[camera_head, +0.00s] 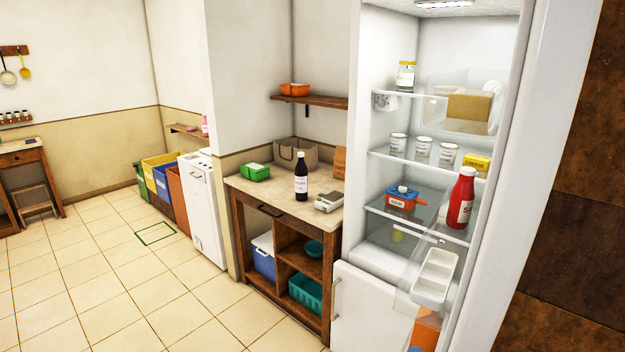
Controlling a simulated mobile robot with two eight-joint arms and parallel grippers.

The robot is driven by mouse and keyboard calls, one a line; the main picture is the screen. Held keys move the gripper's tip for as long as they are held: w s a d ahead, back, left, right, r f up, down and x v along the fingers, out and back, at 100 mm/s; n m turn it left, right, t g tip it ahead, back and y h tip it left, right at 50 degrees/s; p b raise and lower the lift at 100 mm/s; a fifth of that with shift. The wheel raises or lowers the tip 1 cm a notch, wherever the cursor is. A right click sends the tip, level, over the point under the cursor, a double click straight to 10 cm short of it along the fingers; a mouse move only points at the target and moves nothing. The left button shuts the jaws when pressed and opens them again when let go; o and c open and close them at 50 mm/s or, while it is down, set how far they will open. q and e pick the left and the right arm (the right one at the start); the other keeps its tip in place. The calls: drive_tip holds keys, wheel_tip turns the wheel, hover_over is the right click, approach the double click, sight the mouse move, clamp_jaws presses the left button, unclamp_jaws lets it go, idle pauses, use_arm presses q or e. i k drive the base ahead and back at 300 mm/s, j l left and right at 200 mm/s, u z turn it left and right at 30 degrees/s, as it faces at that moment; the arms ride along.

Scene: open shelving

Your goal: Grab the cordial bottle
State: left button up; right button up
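A dark bottle with a white label (301,184) stands upright on the small wooden counter (262,192), near its middle. It looks like the cordial bottle, but its label is too small to read. A red bottle with a white label (461,200) stands on the right inside the open fridge. Neither of my grippers shows in the head view, and nothing is seen touching the dark bottle.
The tiled floor (110,270) at left is clear.

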sight(301, 169)
drive_tip(key=i+j+z, duration=0.1)
drive_tip(key=j, duration=0.2)
drive_tip(key=i+j+z, duration=0.1)
drive_tip(key=j, duration=0.25)
drive_tip(key=i+j+z, duration=0.2)
drive_tip(key=i+j, duration=0.15)
drive_tip(key=j, duration=0.3)
drive_tip(key=i+j+z, duration=0.1)
drive_tip(key=j, duration=0.25)
drive_tip(key=i+u, duration=0.4)
drive_tip(key=i, duration=1)
